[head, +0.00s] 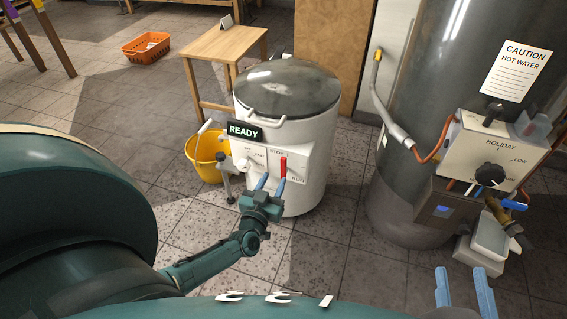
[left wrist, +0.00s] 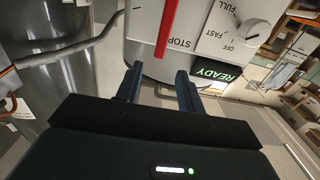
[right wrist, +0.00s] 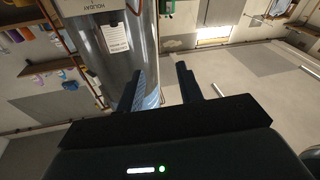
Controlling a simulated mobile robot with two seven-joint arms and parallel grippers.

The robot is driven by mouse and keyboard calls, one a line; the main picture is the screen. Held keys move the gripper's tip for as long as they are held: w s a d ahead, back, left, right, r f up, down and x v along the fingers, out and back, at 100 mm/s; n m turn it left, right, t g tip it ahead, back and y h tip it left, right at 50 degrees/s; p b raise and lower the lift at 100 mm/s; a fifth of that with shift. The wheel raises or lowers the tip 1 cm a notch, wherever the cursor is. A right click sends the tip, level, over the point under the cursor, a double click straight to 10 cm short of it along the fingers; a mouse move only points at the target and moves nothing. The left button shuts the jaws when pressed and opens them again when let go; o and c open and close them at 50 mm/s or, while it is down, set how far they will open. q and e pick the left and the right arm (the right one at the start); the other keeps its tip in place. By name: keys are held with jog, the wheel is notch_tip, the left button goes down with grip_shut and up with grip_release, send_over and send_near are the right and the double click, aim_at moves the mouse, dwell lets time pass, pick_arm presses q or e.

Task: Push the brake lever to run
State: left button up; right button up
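In the left wrist view the lever's end lies above the gap between the fingers, which is empty. My right gripper (head: 465,285) is open and empty at the lower right, away from the washtub.
A READY sign (head: 244,131) and a white knob (head: 243,164) sit beside the lever. A yellow bucket (head: 203,157) stands left of the washtub. A grey water heater (head: 415,180) with a control box (head: 497,150) stands at right. A wooden table (head: 222,44) is behind.

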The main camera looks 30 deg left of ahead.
aim_at(283, 162)
pick_arm(q)
jog(key=b+x, duration=0.3)
jog(key=x, duration=0.6)
jog(key=shift+w+f, duration=0.1)
jog(key=shift+w, duration=0.15)
jog(key=c, duration=0.7)
grip_shut()
pick_arm(e)
jog(key=shift+w+a+f+m+y, duration=0.15)
jog(key=shift+a+m+y, duration=0.15)
jog(key=shift+a+m, duration=0.1)
